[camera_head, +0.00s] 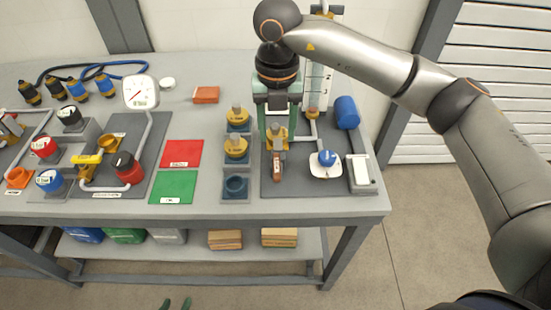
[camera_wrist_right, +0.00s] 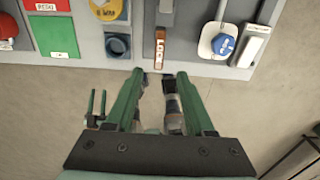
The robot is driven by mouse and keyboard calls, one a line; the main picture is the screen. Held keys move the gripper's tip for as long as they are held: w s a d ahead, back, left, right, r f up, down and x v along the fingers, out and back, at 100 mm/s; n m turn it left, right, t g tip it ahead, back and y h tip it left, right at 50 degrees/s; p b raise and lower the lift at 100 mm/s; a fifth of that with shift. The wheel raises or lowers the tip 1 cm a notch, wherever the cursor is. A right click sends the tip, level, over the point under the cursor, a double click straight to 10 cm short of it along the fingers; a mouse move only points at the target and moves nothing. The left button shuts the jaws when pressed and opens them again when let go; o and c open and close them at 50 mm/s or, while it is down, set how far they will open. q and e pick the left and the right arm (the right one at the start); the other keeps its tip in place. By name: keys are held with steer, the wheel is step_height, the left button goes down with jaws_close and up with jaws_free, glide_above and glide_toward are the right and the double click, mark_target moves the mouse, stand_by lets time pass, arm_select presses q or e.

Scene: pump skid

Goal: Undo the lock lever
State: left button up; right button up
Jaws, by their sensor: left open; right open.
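The lock lever (camera_head: 278,164) is a narrow orange-brown bar with a white label, on the dark plate at the right of the bench. In the right wrist view the lever (camera_wrist_right: 159,46) points toward me with its label facing up. My right gripper (camera_head: 277,139) is open above the lever's place, fingers pointing down. In the wrist view the right gripper's fingertips (camera_wrist_right: 154,74) lie either side of the lever's line; I see no contact. The lever's far end is partly hidden by the gripper.
On the same plate are a blue knob (camera_head: 326,158) on a white base, a white-faced box (camera_head: 361,172) and a blue cylinder (camera_head: 347,112). Left of the plate is a column of yellow and blue fittings (camera_head: 236,147). Red (camera_head: 182,153) and green (camera_head: 174,187) mats lie further left.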

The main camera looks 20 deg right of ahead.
mark_target(277, 166)
step_height(277, 166, down, 10)
steer(key=shift+f+p, duration=0.1)
steer(key=shift+p, duration=0.45)
jaws_close()
stand_by(0.4)
